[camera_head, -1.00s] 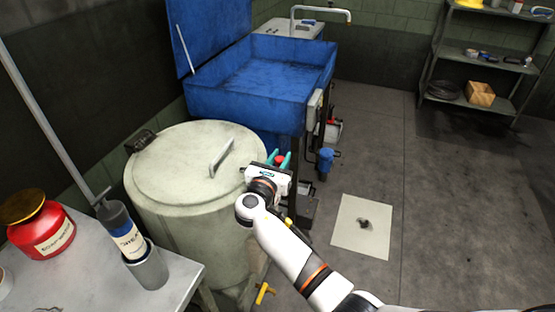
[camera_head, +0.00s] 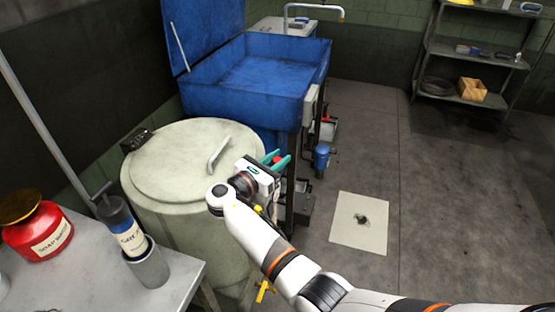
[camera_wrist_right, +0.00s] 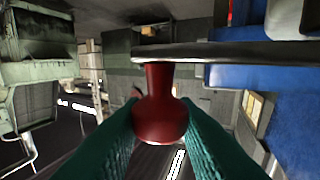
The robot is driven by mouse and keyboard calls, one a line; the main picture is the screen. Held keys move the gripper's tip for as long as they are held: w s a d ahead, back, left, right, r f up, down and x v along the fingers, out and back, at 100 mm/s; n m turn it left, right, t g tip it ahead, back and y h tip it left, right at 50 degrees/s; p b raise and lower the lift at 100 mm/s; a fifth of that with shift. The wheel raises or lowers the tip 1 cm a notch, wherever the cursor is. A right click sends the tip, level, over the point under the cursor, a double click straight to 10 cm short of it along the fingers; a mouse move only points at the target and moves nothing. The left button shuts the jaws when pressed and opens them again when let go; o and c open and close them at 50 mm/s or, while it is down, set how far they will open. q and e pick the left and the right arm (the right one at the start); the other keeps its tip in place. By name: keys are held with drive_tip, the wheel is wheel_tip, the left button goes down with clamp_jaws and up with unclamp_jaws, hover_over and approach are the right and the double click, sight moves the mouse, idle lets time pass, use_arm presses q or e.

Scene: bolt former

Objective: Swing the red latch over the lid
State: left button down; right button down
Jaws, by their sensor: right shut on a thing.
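The round pale lid (camera_head: 178,172) lies on the drum (camera_head: 200,232) left of centre in the head view, with a bar handle (camera_head: 219,154) on top. My right gripper (camera_head: 279,160), with teal fingers, is beside the lid's right edge. It is shut on the red latch's knob (camera_head: 277,158), which is mostly hidden by the fingers there. In the right wrist view the red knob (camera_wrist_right: 160,110) sits between the two fingers, below a dark bar (camera_wrist_right: 230,53). My left gripper is not in view.
A blue wash basin (camera_head: 250,90) with its raised cover stands behind the drum. A table (camera_head: 90,265) with a red jar (camera_head: 38,228) and a grease tube (camera_head: 122,228) is at the front left. Shelves (camera_head: 470,55) stand far right; open floor lies between.

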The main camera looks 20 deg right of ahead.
drive_tip(key=shift+f, duration=0.1)
drive_tip(key=c, duration=1.2)
unclamp_jaws()
drive_tip(key=shift+o, duration=0.2)
wheel_tip(320, 180, up, 10)
drive_tip(key=shift+r+p, duration=0.1)
drive_tip(key=shift+p, duration=0.5)
